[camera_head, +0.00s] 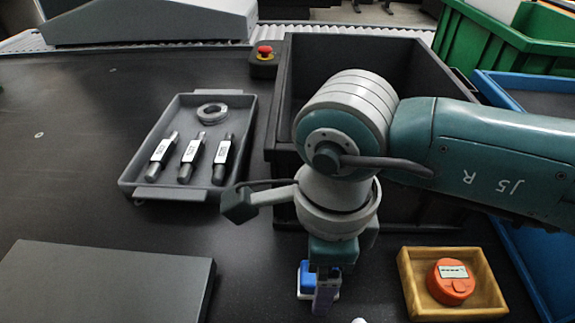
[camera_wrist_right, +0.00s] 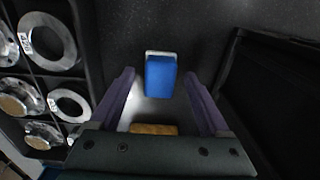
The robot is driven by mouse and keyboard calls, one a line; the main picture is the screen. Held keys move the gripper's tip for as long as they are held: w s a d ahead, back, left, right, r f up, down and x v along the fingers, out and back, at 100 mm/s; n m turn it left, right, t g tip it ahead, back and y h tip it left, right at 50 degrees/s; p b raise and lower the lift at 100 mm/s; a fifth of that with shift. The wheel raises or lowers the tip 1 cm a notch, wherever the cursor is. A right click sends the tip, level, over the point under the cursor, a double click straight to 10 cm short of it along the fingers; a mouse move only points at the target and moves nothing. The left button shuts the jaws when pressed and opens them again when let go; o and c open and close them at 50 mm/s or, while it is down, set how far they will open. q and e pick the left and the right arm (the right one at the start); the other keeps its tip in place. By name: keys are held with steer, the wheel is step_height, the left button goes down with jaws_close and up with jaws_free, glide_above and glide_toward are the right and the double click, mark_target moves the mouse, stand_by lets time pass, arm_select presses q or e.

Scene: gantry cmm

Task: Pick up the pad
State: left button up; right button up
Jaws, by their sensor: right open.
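The pad, which I take to be a small blue block with a white edge (camera_head: 305,275), is on the dark table in the head view, partly hidden behind my right gripper (camera_head: 325,288). In the right wrist view the blue pad (camera_wrist_right: 160,77) lies in the gap between the two purple fingers of my right gripper (camera_wrist_right: 159,80). The fingers are spread, with space on both sides of the pad, and do not appear to touch it. My left gripper is not in view.
A wooden tray (camera_head: 408,288) with an orange round gauge (camera_head: 451,281) stands to the right. A grey tray (camera_head: 250,108) holds several marked pins and a ring. A large black bin (camera_head: 285,85) stands behind; a grey slab (camera_head: 105,285) lies front left. A red button (camera_head: 265,51) is at the back.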

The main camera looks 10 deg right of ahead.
jaws_close()
stand_by(0.5)
steer(key=shift+r, duration=0.15)
arm_select(q)
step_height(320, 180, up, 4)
steer(key=p, duration=0.3)
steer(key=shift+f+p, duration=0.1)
steer(key=shift+p, duration=0.3)
arm_select(e)
step_height(320, 180, up, 20)
